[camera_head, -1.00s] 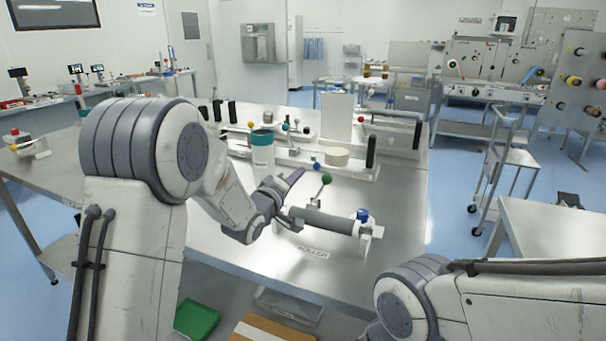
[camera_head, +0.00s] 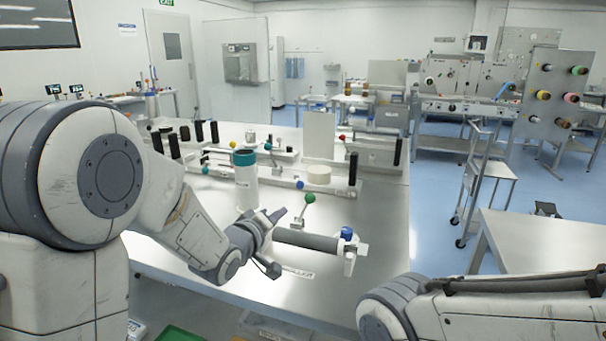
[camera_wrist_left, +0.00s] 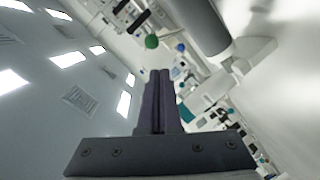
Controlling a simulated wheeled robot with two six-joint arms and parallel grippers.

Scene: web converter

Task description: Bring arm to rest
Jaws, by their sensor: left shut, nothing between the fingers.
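My left gripper (camera_head: 280,214) is shut and empty. Its dark fingers also show pressed together in the left wrist view (camera_wrist_left: 160,75). In the head view it hovers at the left end of a grey roller (camera_head: 312,241) on a white stand on the metal table; the roller's left end is partly hidden behind my gripper. The roller also shows in the wrist view (camera_wrist_left: 203,22), apart from the fingers. A green ball knob (camera_head: 309,198) stands just right of the fingertips. My right arm enters at the lower right; its gripper is out of the picture.
A white canister with a teal lid (camera_head: 246,180) stands behind my left wrist. A blue knob (camera_head: 346,233) is at the roller's right end. White fixtures with dark posts (camera_head: 353,168) line the table's back. The table front right of the roller is clear.

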